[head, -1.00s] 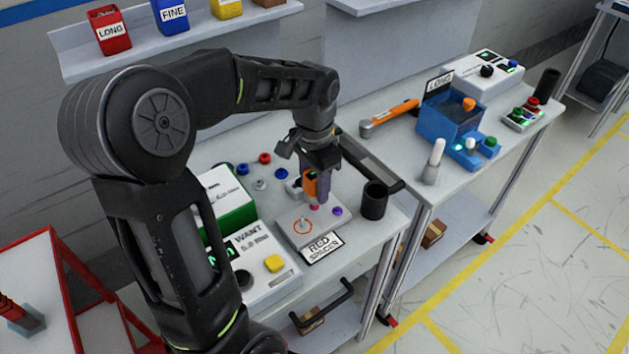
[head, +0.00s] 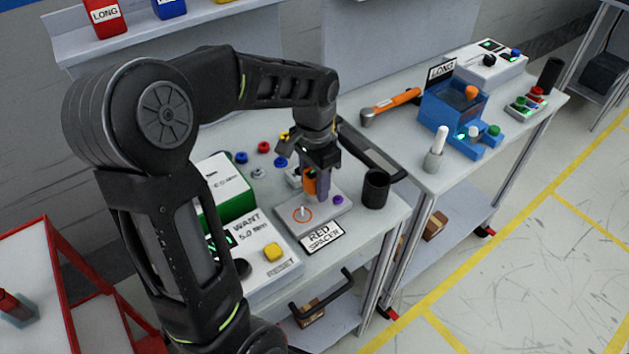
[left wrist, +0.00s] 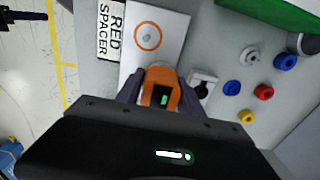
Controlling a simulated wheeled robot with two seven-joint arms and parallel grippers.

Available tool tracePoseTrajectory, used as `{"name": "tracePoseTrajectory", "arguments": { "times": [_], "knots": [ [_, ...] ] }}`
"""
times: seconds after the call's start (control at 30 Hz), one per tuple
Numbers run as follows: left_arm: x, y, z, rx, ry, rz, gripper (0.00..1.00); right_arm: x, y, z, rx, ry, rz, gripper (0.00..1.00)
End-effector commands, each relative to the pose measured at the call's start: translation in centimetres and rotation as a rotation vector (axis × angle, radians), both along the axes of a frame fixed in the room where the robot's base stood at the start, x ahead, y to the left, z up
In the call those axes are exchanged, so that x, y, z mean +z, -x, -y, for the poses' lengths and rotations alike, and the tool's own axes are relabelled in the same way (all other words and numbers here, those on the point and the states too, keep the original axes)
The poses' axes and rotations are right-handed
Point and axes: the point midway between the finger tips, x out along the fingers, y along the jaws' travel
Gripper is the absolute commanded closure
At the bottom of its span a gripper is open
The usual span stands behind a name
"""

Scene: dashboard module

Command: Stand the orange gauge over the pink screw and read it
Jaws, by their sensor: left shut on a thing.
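My left gripper (head: 317,192) points down over the grey plate (head: 290,224) and is shut on the orange gauge (head: 309,184). The left wrist view shows the gauge (left wrist: 160,88) between the two dark fingers, with a small green-lit display on it. The gauge's lower end is at or just above the plate; I cannot tell whether it touches. The pink screw is hidden behind the gauge and fingers. A purple screw (head: 338,199) shows just right of the fingers. The plate also carries an orange ring around a pale peg (head: 302,213). My right gripper is out of view.
A black cup (head: 376,190) stands close right of the plate. A box with a yellow button (head: 274,252) and a green box (head: 237,203) stand left. Several coloured knobs lie behind. The right-hand cart holds a blue fixture (head: 447,112) and an orange-handled tool (head: 396,101).

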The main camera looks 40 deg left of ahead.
Motion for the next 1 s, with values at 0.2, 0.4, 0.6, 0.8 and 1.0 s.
{"name": "tracePoseTrajectory", "arguments": {
  "times": [0.2,0.4,0.6,0.8,1.0],
  "knots": [
    [0.01,-0.01,0.01,0.0,0.0,0.0,1.0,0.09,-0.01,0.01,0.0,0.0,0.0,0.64],
    [0.01,-0.01,0.01,0.0,0.0,0.0,1.0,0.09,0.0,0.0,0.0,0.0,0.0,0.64],
    [0.0,-0.01,0.0,0.0,0.0,0.0,1.0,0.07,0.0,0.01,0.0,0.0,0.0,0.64],
    [-0.2,-0.01,0.0,0.0,0.0,0.0,1.0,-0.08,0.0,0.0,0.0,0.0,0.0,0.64],
    [-0.37,0.0,0.0,0.0,0.0,0.0,0.54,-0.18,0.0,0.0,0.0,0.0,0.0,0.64]
  ]
}}
